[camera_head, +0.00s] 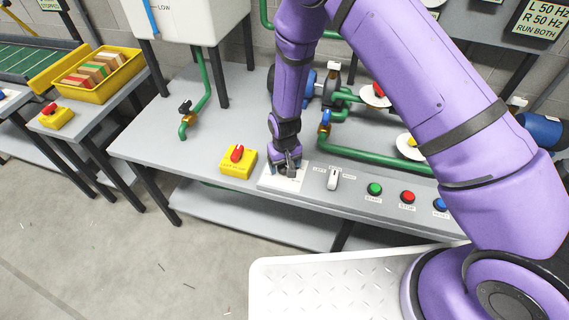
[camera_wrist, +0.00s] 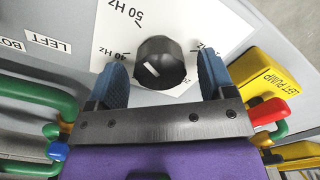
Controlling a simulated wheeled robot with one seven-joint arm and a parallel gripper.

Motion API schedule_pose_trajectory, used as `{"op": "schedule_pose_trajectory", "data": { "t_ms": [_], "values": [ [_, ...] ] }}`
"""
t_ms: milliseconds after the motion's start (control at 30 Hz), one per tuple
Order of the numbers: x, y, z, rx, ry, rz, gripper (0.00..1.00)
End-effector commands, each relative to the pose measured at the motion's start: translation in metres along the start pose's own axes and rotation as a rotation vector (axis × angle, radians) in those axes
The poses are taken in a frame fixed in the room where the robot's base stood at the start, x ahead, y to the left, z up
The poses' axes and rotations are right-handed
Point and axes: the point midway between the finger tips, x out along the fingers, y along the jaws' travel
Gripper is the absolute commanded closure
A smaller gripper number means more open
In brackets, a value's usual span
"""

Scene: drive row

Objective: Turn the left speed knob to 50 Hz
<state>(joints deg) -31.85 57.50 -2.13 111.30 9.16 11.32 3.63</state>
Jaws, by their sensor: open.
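The black speed knob (camera_wrist: 165,64) sits on a white dial plate (camera_wrist: 186,22) with 50 Hz and 40 Hz marks showing in the wrist view. Its white pointer line slants to the upper left, roughly toward the 40 Hz side. My gripper (camera_wrist: 162,76) is open, with one blue finger pad on each side of the knob and visible gaps. In the head view my gripper (camera_head: 287,163) is over the white plate (camera_head: 270,183) and hides the knob. A wall sign (camera_head: 541,18) reads L 50 Hz, R 50 Hz, RUN BOTH.
A yellow box with a red switch (camera_head: 238,161) stands left of the plate; the wrist view labels it LEFT PUMP. Right of the plate are a white selector lever (camera_head: 333,179) and green (camera_head: 374,189), red (camera_head: 408,197) and blue (camera_head: 440,204) buttons. Green pipes (camera_head: 375,160) run behind.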

Motion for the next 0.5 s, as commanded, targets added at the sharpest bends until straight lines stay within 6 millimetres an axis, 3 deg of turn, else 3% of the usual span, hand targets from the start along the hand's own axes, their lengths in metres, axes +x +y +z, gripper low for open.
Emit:
{"op": "schedule_pose_trajectory", "data": {
  "t_ms": [233, 500],
  "values": [
    [-0.016, 0.000, -0.001, -0.001, 0.003, 0.000, 0.24],
    [-0.064, 0.000, -0.001, 0.000, 0.004, -0.001, 0.24]
  ]
}}
